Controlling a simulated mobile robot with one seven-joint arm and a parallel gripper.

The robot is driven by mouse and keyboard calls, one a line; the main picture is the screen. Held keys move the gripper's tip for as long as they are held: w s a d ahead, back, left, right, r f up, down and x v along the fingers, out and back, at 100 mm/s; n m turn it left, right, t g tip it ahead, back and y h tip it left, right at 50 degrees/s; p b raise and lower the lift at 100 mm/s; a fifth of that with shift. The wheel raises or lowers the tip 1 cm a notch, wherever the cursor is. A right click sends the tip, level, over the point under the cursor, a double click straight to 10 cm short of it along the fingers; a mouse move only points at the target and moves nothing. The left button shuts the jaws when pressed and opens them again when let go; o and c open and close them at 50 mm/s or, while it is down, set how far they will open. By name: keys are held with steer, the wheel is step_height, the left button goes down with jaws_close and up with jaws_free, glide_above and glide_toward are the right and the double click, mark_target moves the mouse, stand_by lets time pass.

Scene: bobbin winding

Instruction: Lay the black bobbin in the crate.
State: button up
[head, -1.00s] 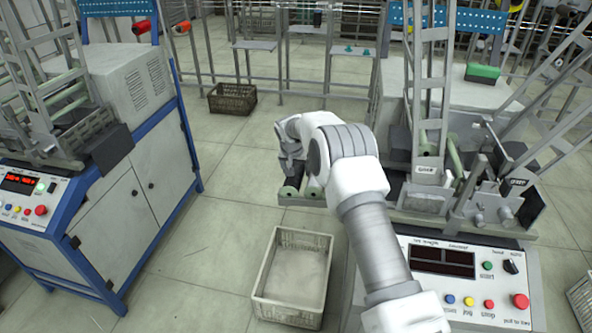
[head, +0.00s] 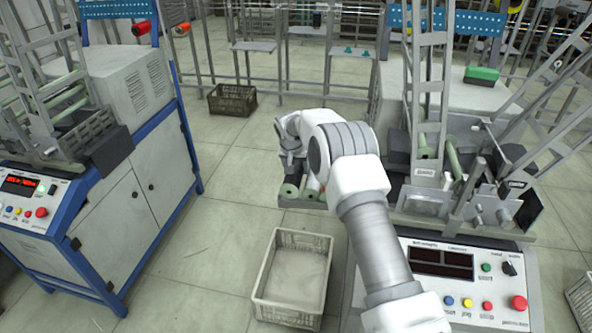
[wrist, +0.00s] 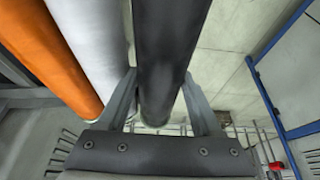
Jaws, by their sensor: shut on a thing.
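The black bobbin (wrist: 170,45) is in the wrist view, a long dark cylinder between the two fingers of my gripper (wrist: 161,104). The gripper is shut on it. A pale, open crate (head: 262,291) stands on the floor in front of the right machine, below and nearer than my gripper. It looks empty.
A white bobbin (wrist: 100,40) and an orange bobbin (wrist: 55,60) lie close beside the black one. Green-ended bobbins (head: 289,191) show under my wrist. A dark crate (head: 232,99) stands farther back. The right machine's panel (head: 465,285) flanks the pale crate; floor to its left is clear.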

mark_target(296, 164)
steer(key=shift+r+p, duration=2.05)
steer(key=shift+r, duration=2.65)
